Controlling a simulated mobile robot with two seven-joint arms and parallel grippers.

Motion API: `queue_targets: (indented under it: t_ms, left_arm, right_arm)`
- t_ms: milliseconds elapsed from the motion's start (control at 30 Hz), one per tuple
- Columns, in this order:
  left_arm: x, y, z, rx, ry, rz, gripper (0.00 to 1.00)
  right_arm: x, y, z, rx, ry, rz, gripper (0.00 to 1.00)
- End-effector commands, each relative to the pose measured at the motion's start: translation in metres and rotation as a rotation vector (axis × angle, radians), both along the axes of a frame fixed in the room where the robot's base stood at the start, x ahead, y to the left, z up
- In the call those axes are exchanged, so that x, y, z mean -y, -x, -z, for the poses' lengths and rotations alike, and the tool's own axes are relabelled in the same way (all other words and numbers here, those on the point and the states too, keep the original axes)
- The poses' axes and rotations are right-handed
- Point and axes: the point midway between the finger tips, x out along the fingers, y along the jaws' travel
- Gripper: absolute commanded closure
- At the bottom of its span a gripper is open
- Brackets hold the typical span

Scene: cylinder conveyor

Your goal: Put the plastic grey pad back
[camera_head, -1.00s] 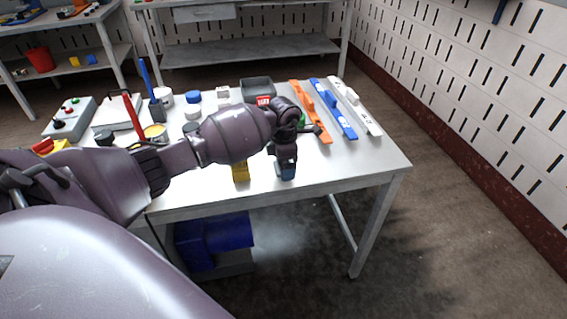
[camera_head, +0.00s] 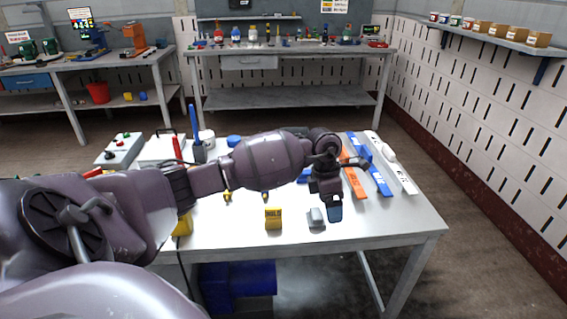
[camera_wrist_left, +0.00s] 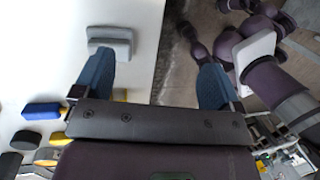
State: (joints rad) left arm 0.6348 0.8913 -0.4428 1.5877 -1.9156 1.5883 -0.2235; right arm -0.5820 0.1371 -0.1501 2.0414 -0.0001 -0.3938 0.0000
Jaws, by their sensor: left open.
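The grey pad (camera_head: 316,217) stands on the white table near its front edge, just left of my left gripper. My left gripper (camera_head: 332,208) hangs over the front right part of the table, pointing down. In the left wrist view my left gripper (camera_wrist_left: 155,78) has its blue fingers wide apart with nothing between them. The grey pad (camera_wrist_left: 110,42) shows there beyond the tip of the left-hand finger, not between the fingers. My right gripper does not show in the head view.
A yellow labelled block (camera_head: 273,218) stands left of the pad. Orange (camera_head: 354,178), blue (camera_head: 380,181) and white (camera_head: 400,178) long pieces lie at the table's right side. The table's front right corner (camera_head: 420,226) is clear. My left arm hides much of the table's middle.

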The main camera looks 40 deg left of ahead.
Motion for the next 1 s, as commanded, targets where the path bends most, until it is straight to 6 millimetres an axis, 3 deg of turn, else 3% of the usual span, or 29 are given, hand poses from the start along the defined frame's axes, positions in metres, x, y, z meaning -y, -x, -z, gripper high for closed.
queue_targets:
  t_ms: [33,100,200,300,400,533,667,767,933,967,1000]
  left_arm:
    - [0.027,0.015,0.021,-0.015,0.126,-0.008,0.1]
    - [0.067,0.035,0.038,-0.029,0.339,-0.05,0.1]
    - [0.116,0.061,0.048,-0.056,0.648,-0.166,0.1]
    - [0.149,0.081,0.045,-0.097,0.939,-0.335,0.1]
    - [0.165,0.095,0.038,-0.149,1.207,-0.558,0.1]
    - [0.161,0.107,0.035,-0.232,1.504,-0.918,0.1]
    - [0.135,0.122,0.048,-0.332,1.729,-1.342,0.1]
    - [0.108,0.142,0.071,-0.423,1.843,-1.707,0.1]
    - [0.07,0.198,0.125,-0.607,1.894,-2.344,0.1]
    - [0.066,0.209,0.134,0.636,-1.874,2.428,0.1]
    - [0.062,0.224,0.145,0.641,-1.747,2.401,0.1]
  right_arm:
    - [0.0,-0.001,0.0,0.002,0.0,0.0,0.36]
    - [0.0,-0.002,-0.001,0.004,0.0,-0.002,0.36]
    - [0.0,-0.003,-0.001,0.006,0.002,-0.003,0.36]
    - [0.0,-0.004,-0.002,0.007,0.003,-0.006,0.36]
    - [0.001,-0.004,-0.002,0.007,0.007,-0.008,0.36]
    - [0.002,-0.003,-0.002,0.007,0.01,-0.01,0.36]
    - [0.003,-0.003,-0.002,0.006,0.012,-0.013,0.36]
    - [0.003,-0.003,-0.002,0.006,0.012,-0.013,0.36]
    - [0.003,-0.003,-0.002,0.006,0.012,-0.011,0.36]
    - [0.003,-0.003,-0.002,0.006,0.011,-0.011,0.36]
    - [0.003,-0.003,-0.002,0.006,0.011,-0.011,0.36]
